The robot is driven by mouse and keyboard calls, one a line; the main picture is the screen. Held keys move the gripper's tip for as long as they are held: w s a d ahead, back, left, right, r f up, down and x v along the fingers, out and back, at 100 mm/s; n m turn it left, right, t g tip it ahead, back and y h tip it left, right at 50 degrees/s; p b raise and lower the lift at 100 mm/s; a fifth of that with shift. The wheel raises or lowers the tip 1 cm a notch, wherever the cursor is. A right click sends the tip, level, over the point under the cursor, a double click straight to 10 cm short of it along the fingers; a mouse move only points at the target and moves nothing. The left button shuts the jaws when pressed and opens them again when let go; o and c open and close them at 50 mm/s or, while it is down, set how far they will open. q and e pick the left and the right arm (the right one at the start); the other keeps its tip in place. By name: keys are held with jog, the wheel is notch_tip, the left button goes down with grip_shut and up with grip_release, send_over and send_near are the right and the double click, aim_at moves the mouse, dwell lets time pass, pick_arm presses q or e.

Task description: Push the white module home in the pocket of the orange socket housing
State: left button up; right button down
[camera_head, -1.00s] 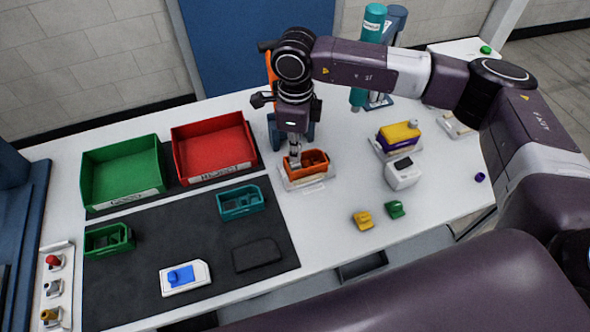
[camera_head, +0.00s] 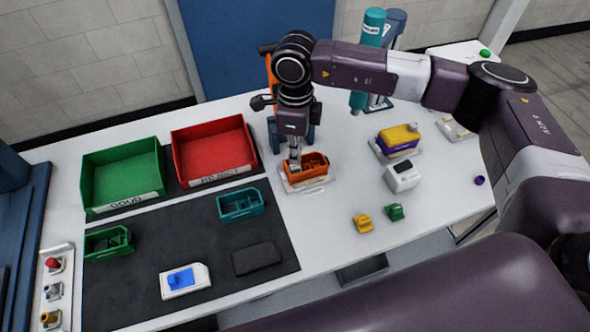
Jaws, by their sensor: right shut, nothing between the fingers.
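The orange socket housing (camera_head: 317,179) sits in a pale fixture (camera_head: 292,188) on the white table, near the middle of the view. My right gripper (camera_head: 295,164) points down with its shut fingers at the left part of the housing's pocket. The fingertips are at or just inside the pocket; whether they touch anything is too small to tell. I cannot make out the white module in the pocket, as the fingers cover that side. My left gripper is not in view.
Left of the housing stand a red bin (camera_head: 248,171) and a green bin (camera_head: 88,180). A dark mat (camera_head: 215,250) holds a teal housing (camera_head: 240,204) and a green housing (camera_head: 108,243). To the right stand a white device (camera_head: 402,177) and a yellow-and-purple part (camera_head: 398,138).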

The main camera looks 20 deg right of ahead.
aim_at(295, 166)
jog(key=shift+f, duration=0.2)
jog(key=shift+f+b, duration=0.8)
jog(key=shift+b, duration=0.1)
jog(key=shift+f, duration=0.1)
dwell(0.5)
jog(key=shift+r+p, duration=1.2)
jog(key=shift+r, duration=2.4)
